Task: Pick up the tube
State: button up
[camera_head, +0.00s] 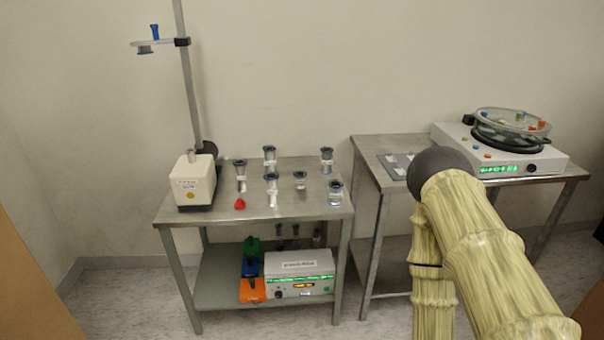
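Several small clear tube-like vessels with dark tops stand on the left metal table (185,212), and I cannot tell which one is the tube. One stands at the back middle (269,157), one at the back right (326,160), and one at the front right (335,193). Another at the left (240,175) stands above a small red piece (239,204). My pale yellow arm rises at the right with a dark round joint, in front of the right table and apart from the vessels. No gripper fingers show.
A white stand (194,183) with a tall pole rises at the left table's left edge. A lower shelf holds a white box with a green display (299,267) and coloured blocks. The right table (370,155) carries a device with a round dish (511,121). A gap separates the tables.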

aim_at(240, 164)
jog(key=z, duration=1.6)
jog(key=i, duration=2.15)
jog(key=u, duration=3.45)
